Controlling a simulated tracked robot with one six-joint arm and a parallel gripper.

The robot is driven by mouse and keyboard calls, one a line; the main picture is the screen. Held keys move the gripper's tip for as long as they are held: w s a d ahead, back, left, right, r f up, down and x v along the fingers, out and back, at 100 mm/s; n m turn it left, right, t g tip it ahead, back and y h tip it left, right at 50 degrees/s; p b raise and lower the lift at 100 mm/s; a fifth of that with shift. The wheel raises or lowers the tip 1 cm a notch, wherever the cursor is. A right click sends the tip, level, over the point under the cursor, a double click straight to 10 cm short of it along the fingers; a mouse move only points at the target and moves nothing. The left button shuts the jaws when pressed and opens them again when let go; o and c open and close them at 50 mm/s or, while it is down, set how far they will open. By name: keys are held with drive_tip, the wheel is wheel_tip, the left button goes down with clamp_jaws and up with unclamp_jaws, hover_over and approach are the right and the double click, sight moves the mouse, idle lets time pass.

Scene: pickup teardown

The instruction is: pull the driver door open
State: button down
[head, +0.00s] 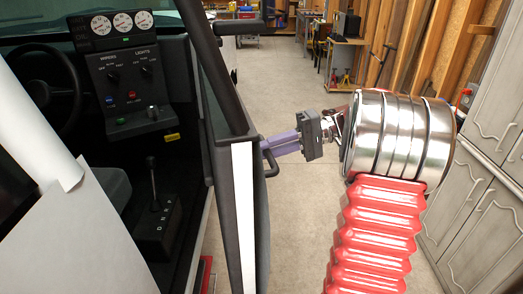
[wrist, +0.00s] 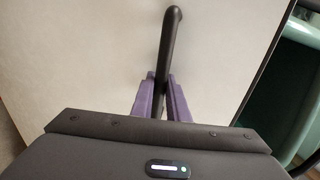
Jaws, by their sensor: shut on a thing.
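The driver door (head: 242,215) stands open and shows nearly edge-on in the head view, with the cab interior exposed to its left. A dark door handle (head: 272,167) sticks out from the door's outer face. My gripper (head: 265,148) reaches it from the right, with its purple fingers at the handle. In the wrist view, the dark bar of the handle (wrist: 170,40) runs upright between the purple fingers of my gripper (wrist: 163,90), which are shut on it. The pale door panel (wrist: 80,55) fills the background there. The handle's lower part is hidden by the gripper body.
The cab holds a dashboard panel (head: 128,85), a steering wheel (head: 55,95) and a shift lever (head: 153,180). A dark mirror (head: 238,27) juts out from the door. Grey cabinets (head: 475,200) stand at the right. Bare floor (head: 285,85) lies beyond the door.

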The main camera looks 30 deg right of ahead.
drive_tip(key=c, duration=1.7)
unclamp_jaws()
drive_tip(key=shift+s+a+f, duration=0.1)
drive_tip(key=shift+s, duration=0.2)
